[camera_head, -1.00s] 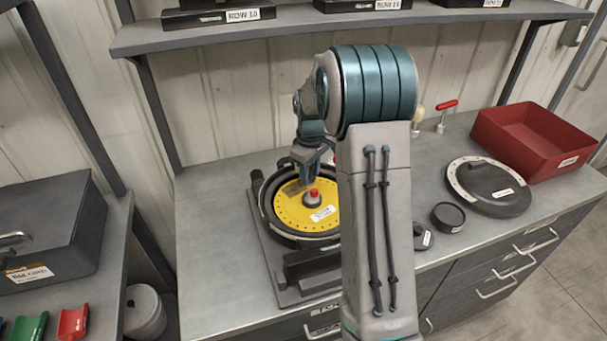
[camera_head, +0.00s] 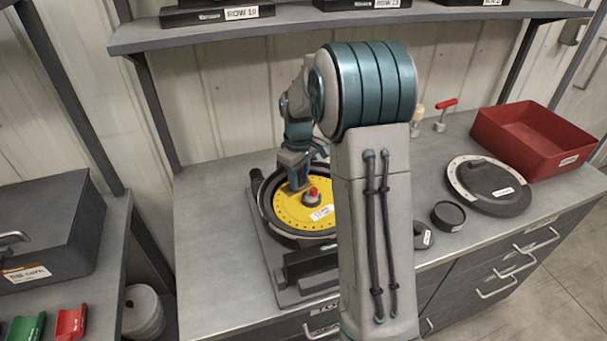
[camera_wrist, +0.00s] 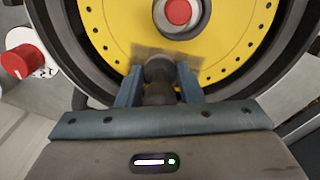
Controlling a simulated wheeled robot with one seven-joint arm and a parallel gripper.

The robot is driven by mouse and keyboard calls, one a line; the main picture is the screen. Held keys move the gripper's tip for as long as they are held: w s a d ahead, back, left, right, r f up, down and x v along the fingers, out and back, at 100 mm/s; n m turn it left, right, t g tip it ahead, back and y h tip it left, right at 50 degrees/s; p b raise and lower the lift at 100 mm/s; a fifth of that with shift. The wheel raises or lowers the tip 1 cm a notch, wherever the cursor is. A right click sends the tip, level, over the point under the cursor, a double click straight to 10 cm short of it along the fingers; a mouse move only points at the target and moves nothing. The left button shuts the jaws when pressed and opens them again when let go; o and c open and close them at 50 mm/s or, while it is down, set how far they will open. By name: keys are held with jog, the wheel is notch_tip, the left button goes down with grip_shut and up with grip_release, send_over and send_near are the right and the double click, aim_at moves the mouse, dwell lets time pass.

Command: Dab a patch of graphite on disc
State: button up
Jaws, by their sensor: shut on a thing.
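The yellow disc (camera_head: 289,214) lies in the dark round meter housing on the bench, with small holes near its rim and a red-topped hub (camera_head: 313,192). The disc (camera_wrist: 112,30) also shows in the wrist view. My gripper (camera_head: 297,184) is over the disc's back-left part. In the wrist view my gripper (camera_wrist: 159,88) is shut on a dark rounded applicator (camera_wrist: 160,72), whose far end is at the disc's face. I cannot tell whether it touches. A grey-brown graphite patch (camera_wrist: 141,54) shows on the disc around that end, between hub and rim.
A red bin (camera_head: 530,140), a dark round lid (camera_head: 490,188) and a small dark cup (camera_head: 447,215) stand on the bench's right. A red-handled tool (camera_head: 445,112) stands near the wall. A shelf (camera_head: 300,28) runs above. The bench left of the meter is clear.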

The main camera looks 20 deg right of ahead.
aim_at(282, 195)
jog(key=shift+s+a+b, duration=0.1)
jog(key=shift+s+a, duration=0.15)
jog(key=shift+a, duration=0.6)
jog(key=shift+s+a+b, duration=0.15)
jog(key=shift+s+a, duration=0.1)
jog(key=shift+a, duration=0.65)
jog(key=shift+s+a+b, duration=0.1)
jog(key=shift+s+a, duration=0.15)
jog(key=shift+a, duration=0.6)
jog(key=shift+w+d+p, duration=0.25)
jog(key=shift+w+d, duration=0.2)
jog(key=shift+d, duration=1.1)
jog(key=shift+w+d+p, duration=0.25)
jog(key=shift+w+d, duration=0.25)
jog(key=shift+d, duration=1.05)
jog(key=shift+w+d+p, duration=0.25)
jog(key=shift+w+d, duration=0.2)
jog(key=shift+d, duration=1.1)
jog(key=shift+s+a+b, duration=0.25)
jog(key=shift+s+a, duration=0.2)
jog(key=shift+a, duration=1.1)
jog(key=shift+s+a+b, duration=0.3)
jog(key=shift+s+a, duration=0.2)
jog(key=shift+a, duration=1.1)
jog(key=shift+s+a+b, duration=0.25)
jog(key=shift+s+a, duration=0.2)
jog(key=shift+a, duration=1.1)
jog(key=shift+r+p, duration=2.15)
jog(key=shift+r, duration=0.9)
